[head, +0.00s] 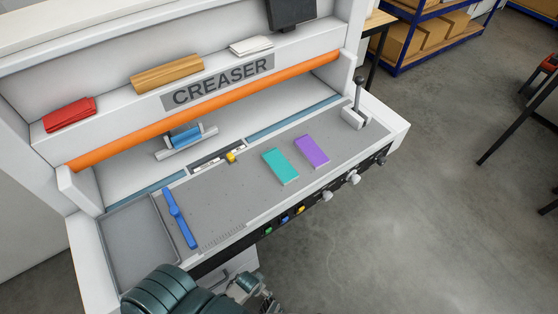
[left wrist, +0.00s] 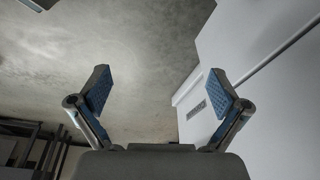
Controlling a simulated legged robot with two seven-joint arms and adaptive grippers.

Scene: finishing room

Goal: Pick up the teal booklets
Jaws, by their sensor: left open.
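The teal booklets (head: 280,166) show as one flat teal rectangle lying on the grey bed of the creaser, right of the middle. I cannot tell how many booklets it holds. My left gripper (head: 266,300) is at the bottom of the head view, low in front of the machine and well apart from the teal booklets. In the left wrist view the left gripper (left wrist: 160,88) is open and empty, its blue-padded fingers wide apart, facing the floor and a white panel. The booklets do not show in that view. My right gripper is in neither view.
A purple stack (head: 312,151) lies just right of the teal one. A blue bar (head: 179,218) and an empty grey tray (head: 137,241) are at the left. A lever (head: 357,97) stands at the right end. Knobs and buttons (head: 327,195) line the front edge.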

